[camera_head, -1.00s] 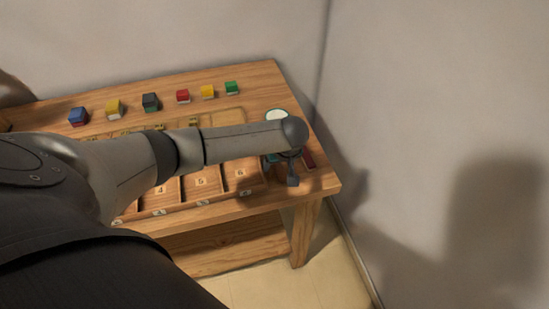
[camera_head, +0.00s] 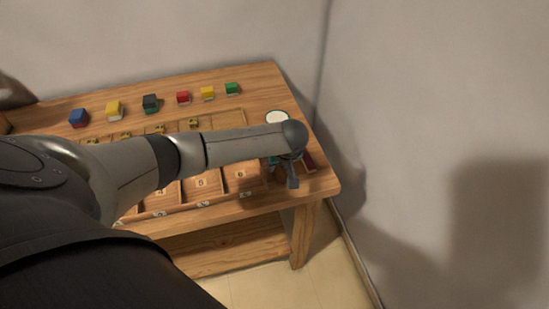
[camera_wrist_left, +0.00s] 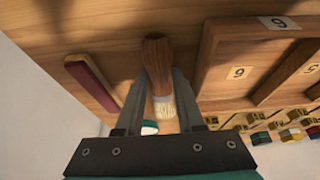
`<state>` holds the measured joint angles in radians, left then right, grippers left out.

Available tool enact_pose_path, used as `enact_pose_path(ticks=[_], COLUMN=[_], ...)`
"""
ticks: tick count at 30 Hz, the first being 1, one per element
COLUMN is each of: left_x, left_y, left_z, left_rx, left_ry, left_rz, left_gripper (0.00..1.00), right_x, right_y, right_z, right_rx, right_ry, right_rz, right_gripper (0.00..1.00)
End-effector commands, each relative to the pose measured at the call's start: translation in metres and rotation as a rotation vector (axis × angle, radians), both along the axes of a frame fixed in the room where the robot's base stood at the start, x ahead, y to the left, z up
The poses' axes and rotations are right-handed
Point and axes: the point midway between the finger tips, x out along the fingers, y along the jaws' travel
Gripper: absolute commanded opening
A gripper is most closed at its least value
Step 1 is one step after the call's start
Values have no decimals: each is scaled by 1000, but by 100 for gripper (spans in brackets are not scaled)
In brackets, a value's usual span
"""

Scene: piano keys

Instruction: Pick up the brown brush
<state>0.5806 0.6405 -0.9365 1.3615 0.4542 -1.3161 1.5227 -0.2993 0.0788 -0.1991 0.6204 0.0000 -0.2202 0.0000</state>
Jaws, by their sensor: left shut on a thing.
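The brown brush (camera_wrist_left: 157,56) has a dark wooden handle and pale bristles (camera_wrist_left: 164,106). In the left wrist view it lies between the two fingers of my left gripper (camera_wrist_left: 161,76), which is shut on it. The bristles point back toward the palm. In the head view my left gripper (camera_head: 291,176) is low at the right end of the wooden table, and my forearm and wrist hide most of the brush there. I cannot tell whether the brush touches the table. My right gripper is not in view.
A numbered wooden tray (camera_head: 222,191) stands left of the gripper. A dark red strip (camera_wrist_left: 91,84) lies beside the brush. A round white item (camera_head: 277,117) sits behind my wrist. Several coloured blocks line the back of the table. Walls stand behind and to the right.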

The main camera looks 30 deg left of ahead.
Motion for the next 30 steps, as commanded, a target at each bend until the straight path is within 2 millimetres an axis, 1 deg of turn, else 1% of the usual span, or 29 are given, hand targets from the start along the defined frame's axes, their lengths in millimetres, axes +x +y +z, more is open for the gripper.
enact_pose_path(ticks=[1,4,5,17,22,26,29,30], left_x=[0,0,0,0,0,0,1,1], left_y=[0,0,0,0,1,0,0,0], left_z=[0,0,0,0,4,27,51,64], left_rx=[1,1,1,1,3,-1,-1,-1], left_ry=[1,1,1,0,-2,-2,-3,-4], left_rz=[0,0,0,0,-1,0,0,-1], left_gripper=[13,2,0,0,0,0,0,0], right_x=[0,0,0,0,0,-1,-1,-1], right_y=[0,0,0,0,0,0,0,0], right_z=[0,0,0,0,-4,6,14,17], right_rx=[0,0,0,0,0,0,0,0], right_ry=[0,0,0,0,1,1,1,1], right_rz=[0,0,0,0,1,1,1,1], right_gripper=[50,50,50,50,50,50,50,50])
